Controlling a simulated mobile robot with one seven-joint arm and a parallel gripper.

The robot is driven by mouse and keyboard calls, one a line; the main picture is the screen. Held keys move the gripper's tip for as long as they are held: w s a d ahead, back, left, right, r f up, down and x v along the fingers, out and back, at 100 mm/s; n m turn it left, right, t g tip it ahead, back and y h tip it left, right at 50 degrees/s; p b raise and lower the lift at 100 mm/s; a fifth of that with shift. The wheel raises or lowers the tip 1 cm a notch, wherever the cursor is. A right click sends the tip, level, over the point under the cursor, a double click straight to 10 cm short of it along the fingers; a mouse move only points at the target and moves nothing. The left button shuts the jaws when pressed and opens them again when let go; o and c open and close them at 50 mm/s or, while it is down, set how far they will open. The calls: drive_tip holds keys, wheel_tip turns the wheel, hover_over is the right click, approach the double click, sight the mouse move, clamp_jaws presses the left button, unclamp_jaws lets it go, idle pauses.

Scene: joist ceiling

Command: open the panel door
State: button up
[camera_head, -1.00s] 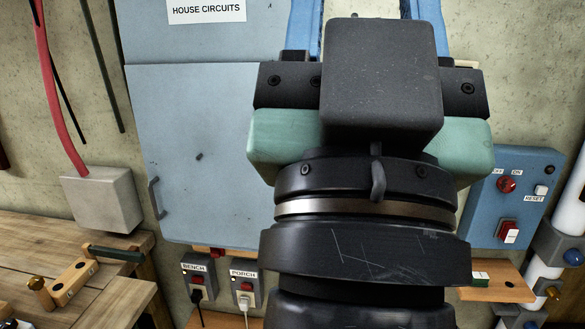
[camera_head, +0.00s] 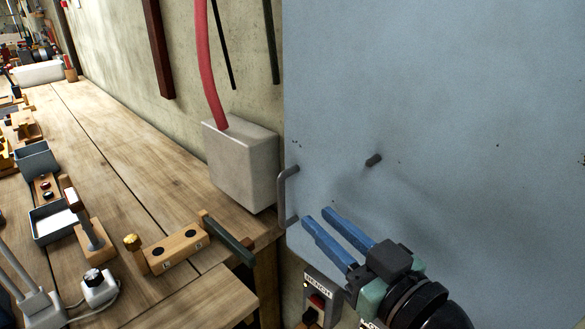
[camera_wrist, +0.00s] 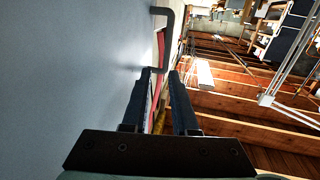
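The panel door (camera_head: 440,120) is a flat blue-grey sheet filling the right of the head view, and it looks closed. It also shows at the left of the wrist view (camera_wrist: 70,70). Its dark grey bar handle (camera_head: 282,190) is at the door's left edge. The handle also shows in the wrist view (camera_wrist: 168,40), just beyond the fingertips. My gripper (camera_head: 316,214) is open, its two blue fingers apart and empty. They point at the handle's lower part from the right, close to the door face. I cannot tell whether they touch the handle.
A small dark peg (camera_head: 373,160) sticks out of the door. A pale box (camera_head: 240,165) with a red conduit stands left of the handle. A labelled switch box (camera_head: 319,298) is below the door. The wooden workbench (camera_head: 120,140) at left holds several tools and trays.

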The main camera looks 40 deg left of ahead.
sight(279, 190)
drive_tip(key=shift+g, duration=0.3)
drive_tip(key=p+x, duration=0.1)
drive_tip(key=x, duration=0.3)
drive_tip(key=p+x, duration=0.1)
drive_tip(key=x, duration=0.3)
drive_tip(key=s+p+x, duration=0.1)
drive_tip(key=x, duration=0.4)
drive_tip(key=shift+a+r, duration=0.1)
drive_tip(key=shift+a, duration=0.05)
clamp_jaws()
idle(0.8)
